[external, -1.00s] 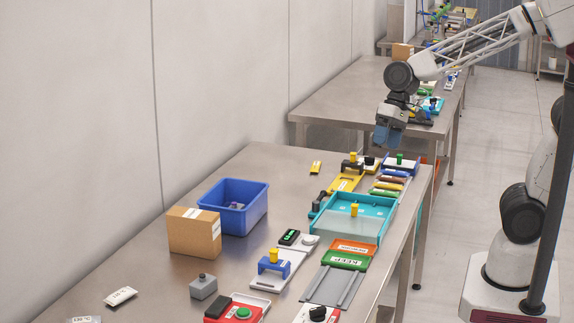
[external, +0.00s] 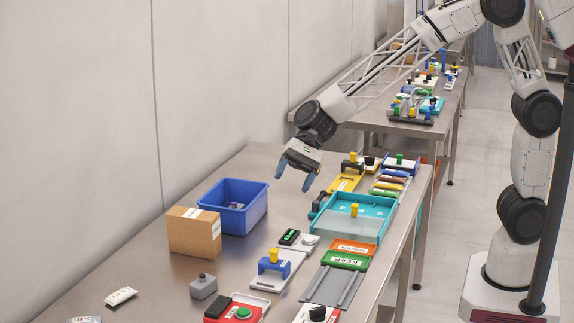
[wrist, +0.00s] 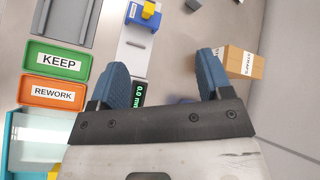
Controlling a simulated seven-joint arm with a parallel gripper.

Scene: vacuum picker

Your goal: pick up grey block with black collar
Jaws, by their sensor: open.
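A grey block (external: 203,287) with a small knob on top stands on the near part of the metal table, in front of the cardboard box. A dark grey piece at the top edge of the wrist view (wrist: 194,4) looks like the same block, mostly cut off. I cannot make out a black collar on it. A small greyish item (external: 235,206) lies in the blue bin, too small to tell. My gripper (external: 294,177) is open and empty, above the table beyond the bin, with its blue fingers pointing down; in the wrist view the fingers (wrist: 163,65) are spread apart.
A teal tray (external: 372,229), a green KEEP tray (external: 345,261) and a blue fixture with a yellow knob (external: 273,268) lie to the right. Table left of the block is mostly clear.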

